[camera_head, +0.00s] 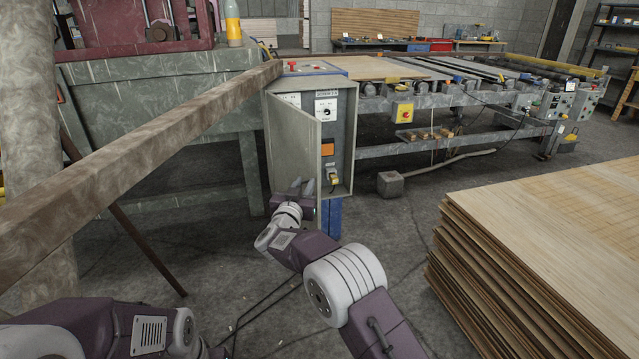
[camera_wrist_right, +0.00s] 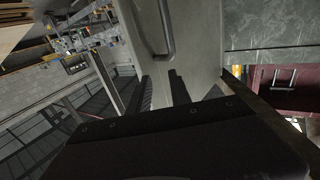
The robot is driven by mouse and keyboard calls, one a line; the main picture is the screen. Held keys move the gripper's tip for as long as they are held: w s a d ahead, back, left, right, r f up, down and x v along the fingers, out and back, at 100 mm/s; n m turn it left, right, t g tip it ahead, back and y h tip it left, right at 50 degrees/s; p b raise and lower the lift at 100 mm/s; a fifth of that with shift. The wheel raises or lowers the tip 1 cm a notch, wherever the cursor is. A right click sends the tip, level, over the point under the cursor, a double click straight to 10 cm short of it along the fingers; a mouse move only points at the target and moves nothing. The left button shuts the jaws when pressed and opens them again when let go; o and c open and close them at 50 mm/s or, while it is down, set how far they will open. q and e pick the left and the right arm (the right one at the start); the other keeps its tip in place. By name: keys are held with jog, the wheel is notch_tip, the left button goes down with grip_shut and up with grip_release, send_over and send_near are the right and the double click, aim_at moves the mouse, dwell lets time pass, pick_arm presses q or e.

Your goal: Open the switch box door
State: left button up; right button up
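The switch box (camera_head: 344,120) is a grey cabinet standing before the roller line. Its grey door (camera_head: 292,150) is partly open, swung out towards me, so the inside shows on the right. My right gripper (camera_head: 300,187) is at the lower part of the door, in front of it. In the right wrist view the door (camera_wrist_right: 205,50) fills the upper middle, with a metal handle (camera_wrist_right: 168,35) on it. The right gripper's two dark fingers (camera_wrist_right: 162,92) are apart with nothing seen between them; contact with the door is unclear. My left arm shows at lower left, its gripper out of view.
A long brown beam (camera_head: 130,150) slants across the left. A green-grey workbench (camera_head: 160,100) stands behind it. A stack of veneer sheets (camera_head: 540,230) is at right. A small grey block (camera_head: 390,184) lies on the floor right of the box.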

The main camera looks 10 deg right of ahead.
jog(key=shift+s+d+r+p, duration=0.1)
jog(key=shift+s+d+r, duration=0.3)
jog(key=shift+d, duration=0.3)
jog(key=shift+s+d+r+p, duration=0.15)
jog(key=shift+s+d+r, duration=0.25)
jog(key=shift+d, duration=0.3)
jog(key=shift+s+d+r+p, duration=0.1)
jog(key=shift+s+d+r, duration=0.25)
jog(key=shift+d, duration=0.35)
